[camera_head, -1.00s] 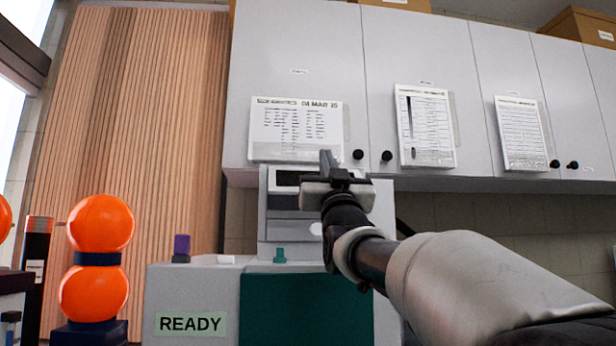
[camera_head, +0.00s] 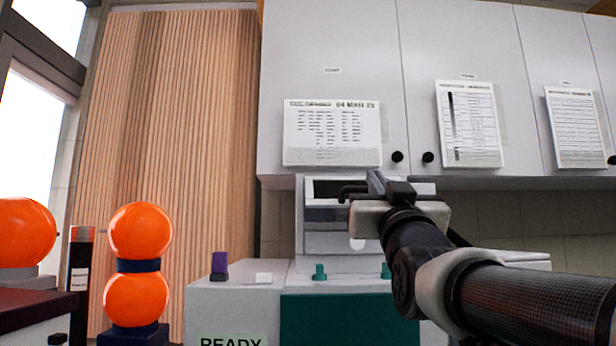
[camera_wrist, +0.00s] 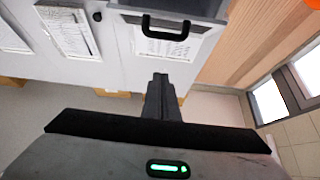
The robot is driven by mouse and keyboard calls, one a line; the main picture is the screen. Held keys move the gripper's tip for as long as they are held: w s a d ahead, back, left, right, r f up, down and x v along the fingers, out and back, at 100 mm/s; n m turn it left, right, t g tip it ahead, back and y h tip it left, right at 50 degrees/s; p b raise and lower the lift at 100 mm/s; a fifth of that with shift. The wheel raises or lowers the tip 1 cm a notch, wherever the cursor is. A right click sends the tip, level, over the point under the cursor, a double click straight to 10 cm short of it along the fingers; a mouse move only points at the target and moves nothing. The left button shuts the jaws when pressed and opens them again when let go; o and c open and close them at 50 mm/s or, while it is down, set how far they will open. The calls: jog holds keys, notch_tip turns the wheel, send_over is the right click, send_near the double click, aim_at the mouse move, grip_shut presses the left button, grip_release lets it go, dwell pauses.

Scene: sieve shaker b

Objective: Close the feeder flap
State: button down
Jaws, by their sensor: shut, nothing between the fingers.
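The machine (camera_head: 235,310) stands low in the head view, with a pale upright feeder housing (camera_head: 311,245) on top. A black handle (camera_head: 350,190) shows at the housing's upper front, just left of my fingertips. In the wrist view a black bar handle (camera_wrist: 168,34) sits on the front edge of a grey panel, taken as the feeder flap (camera_wrist: 190,22), with a hollow grey space behind it. My gripper (camera_head: 376,181) is shut and empty in front of the housing. In the wrist view its fingers (camera_wrist: 160,82) appear apart from the handle. My wrist hides part of the housing.
Wall cabinets (camera_head: 330,60) with posted sheets hang behind and above. A purple-topped knob (camera_head: 219,264) and teal knobs (camera_head: 319,271) stand on the machine top. Stacked orange spheres (camera_head: 139,265) stand at left, near a dark cylinder (camera_head: 80,270).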

jog(key=w+r+p, duration=0.1)
jog(key=w, duration=0.8)
dwell(0.3)
jog(key=f+b, duration=0.1)
jog(key=b, duration=0.1)
jog(key=w+f+t+b, duration=0.1)
jog(key=b, duration=0.1)
jog(key=f+b, duration=0.1)
jog(key=b, duration=0.2)
jog(key=shift+w+t, duration=0.25)
jog(key=shift+t, duration=0.05)
jog(key=shift+r, duration=0.15)
